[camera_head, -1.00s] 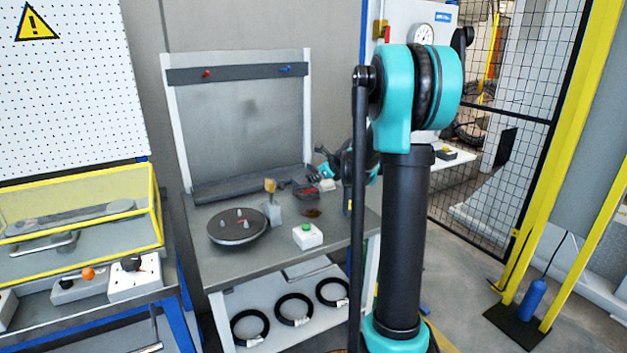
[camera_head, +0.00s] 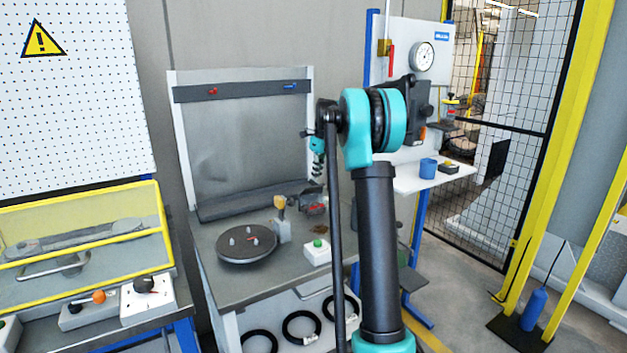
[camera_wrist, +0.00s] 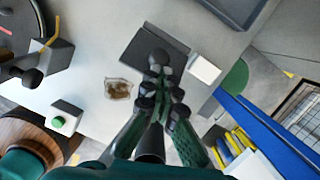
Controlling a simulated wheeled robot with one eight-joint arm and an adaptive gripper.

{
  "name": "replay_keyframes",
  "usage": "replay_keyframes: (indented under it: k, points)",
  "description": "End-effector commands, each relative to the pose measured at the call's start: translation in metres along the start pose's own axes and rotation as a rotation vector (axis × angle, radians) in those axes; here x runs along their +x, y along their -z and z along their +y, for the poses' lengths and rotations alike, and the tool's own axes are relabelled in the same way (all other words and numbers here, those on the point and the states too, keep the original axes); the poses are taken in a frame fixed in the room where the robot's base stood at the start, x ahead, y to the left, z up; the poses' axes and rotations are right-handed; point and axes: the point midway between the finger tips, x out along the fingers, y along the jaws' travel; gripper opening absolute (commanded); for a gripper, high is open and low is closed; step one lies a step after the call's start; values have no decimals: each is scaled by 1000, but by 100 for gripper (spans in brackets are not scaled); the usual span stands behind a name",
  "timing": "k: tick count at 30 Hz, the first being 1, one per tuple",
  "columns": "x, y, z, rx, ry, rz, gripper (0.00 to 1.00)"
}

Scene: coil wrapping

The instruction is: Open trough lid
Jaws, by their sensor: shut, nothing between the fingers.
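A dark, flat, square-topped piece (camera_wrist: 136,48) lies on the bench below my gripper in the wrist view. It may be the trough lid; its edges look flat and not raised, and my fingers hide part of it. My gripper (camera_wrist: 160,75) is shut and empty, with its fingertips over the right part of the dark square; whether they touch it I cannot tell. In the head view my gripper (camera_head: 317,176) points down above the dark box (camera_head: 314,207) at the back of the bench. A yellow-framed clear cover (camera_head: 85,236) at the left is closed.
A blue upright (camera_wrist: 270,130) is at the right.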

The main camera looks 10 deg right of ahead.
Motion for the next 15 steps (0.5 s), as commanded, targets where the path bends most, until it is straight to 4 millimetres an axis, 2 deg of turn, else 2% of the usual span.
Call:
replay_keyframes:
  k: [8,15]
  points:
    - [-4,-14,-11,1,-5,17,0]
    - [-4,-34,-18,1,-5,16,0]
